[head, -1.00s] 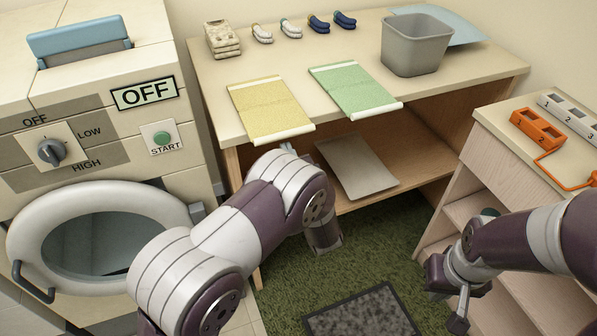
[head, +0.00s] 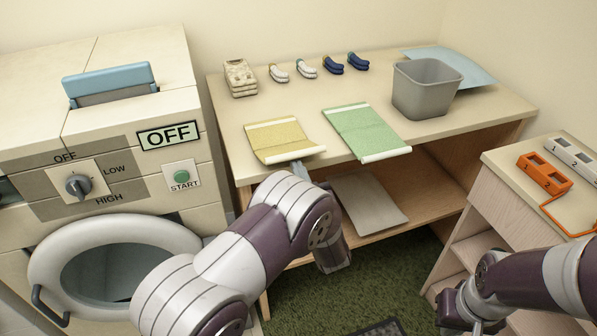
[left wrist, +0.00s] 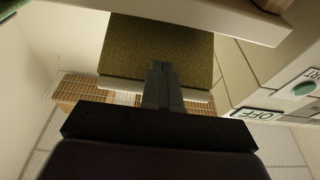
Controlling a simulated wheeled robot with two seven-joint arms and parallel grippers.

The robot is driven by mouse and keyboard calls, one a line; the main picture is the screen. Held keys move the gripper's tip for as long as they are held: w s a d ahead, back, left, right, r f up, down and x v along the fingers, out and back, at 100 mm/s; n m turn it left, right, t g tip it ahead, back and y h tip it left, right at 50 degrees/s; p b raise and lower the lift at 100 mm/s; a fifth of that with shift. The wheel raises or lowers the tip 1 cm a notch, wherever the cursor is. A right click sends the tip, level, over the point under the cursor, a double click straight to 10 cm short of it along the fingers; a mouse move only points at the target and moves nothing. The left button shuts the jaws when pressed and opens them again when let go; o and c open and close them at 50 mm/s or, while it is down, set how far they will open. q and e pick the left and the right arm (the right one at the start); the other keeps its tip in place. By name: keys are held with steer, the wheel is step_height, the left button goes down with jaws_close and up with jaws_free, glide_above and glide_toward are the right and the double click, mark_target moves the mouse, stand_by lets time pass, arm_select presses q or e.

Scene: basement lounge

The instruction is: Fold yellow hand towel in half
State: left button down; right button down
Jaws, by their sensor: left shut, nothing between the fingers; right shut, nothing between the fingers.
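The yellow hand towel (head: 281,138) with white end bands lies at the front left of the wooden table. Its front part is raised, bending up from the tabletop. My left gripper (head: 299,169) is shut and empty under the towel's front end, just outside the table's front edge. In the left wrist view the fingers (left wrist: 158,72) are closed against or just below the towel's shaded underside (left wrist: 155,45); contact is unclear. My right gripper (head: 477,328) is at the bottom right edge, partly cut off, shut and empty, away from the towel.
A green towel (head: 366,130) lies flat just right of the yellow one. A grey bin (head: 425,88), folded beige cloths (head: 240,78) and rolled socks (head: 305,68) stand farther back. A washing machine (head: 110,130) is at left, a side cabinet (head: 500,210) at right.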

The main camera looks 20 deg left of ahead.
arm_select(q)
steer(key=shift+w+a+r+p, duration=0.25)
steer(key=shift+w+r+p, duration=0.1)
steer(key=shift+r, duration=0.2)
steer(key=shift+w+a+r+p, duration=0.25)
steer(key=shift+w+r+p, duration=0.1)
steer(key=shift+r, duration=0.2)
steer(key=shift+w+a+r+p, duration=0.4)
steer(key=shift+w+r, duration=0.2)
steer(key=shift+r, duration=0.2)
steer(key=shift+w+a+r+p, duration=0.35)
steer(key=shift+w+r, duration=0.2)
steer(key=shift+r, duration=0.25)
